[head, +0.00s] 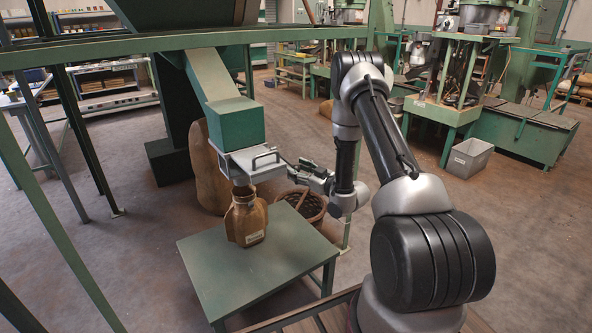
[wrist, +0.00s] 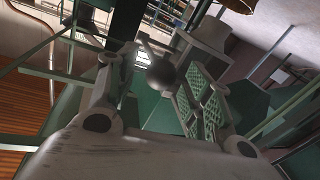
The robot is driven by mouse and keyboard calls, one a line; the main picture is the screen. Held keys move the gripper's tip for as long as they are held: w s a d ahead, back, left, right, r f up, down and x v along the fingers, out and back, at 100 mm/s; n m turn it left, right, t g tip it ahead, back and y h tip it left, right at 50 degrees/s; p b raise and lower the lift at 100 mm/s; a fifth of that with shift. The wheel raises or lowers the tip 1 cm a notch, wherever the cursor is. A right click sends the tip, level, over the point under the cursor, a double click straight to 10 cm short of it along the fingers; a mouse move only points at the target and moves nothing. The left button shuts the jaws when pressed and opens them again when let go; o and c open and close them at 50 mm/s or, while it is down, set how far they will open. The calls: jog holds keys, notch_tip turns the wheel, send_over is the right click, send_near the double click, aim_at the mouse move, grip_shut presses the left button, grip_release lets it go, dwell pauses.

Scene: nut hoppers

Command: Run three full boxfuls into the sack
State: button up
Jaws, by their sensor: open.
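A green chute (head: 212,78) slopes down from the overhead hopper (head: 185,12) into a green box (head: 236,121). Below the box is a grey metal outlet with a slide (head: 252,163) and a bar handle (head: 266,158). A brown sack (head: 246,217) with a white label stands upright on a green table (head: 285,250), its mouth beneath the outlet. How full it is cannot be seen. My gripper (head: 294,170) is open just right of the outlet. In the wrist view a round dark knob (wrist: 161,72) on a thin rod shows between the open fingers; contact cannot be told.
A wicker basket (head: 305,205) stands on the floor behind the table, and a large brown sack (head: 207,168) leans behind the outlet. Green frame posts (head: 62,220) stand at left. A grey bin (head: 468,157) and green machines are at right, with open floor between.

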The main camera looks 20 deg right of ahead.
jog(key=shift+x, duration=0.75)
grip_shut()
jog(key=shift+r+g, duration=0.3)
jog(key=shift+r, duration=0.4)
jog(key=w+a+r+g+h, duration=0.1)
jog(key=w+r+g, duration=0.2)
jog(key=w+r, duration=0.3)
jog(key=w+a+r+m+g+h, duration=0.1)
jog(key=w+r+g, duration=0.2)
jog(key=w+r, duration=0.4)
notch_tip(320, 180, up, 4)
jog(key=shift+a+f, duration=0.25)
jog(key=shift+a, duration=0.05)
jog(key=shift+w, duration=0.1)
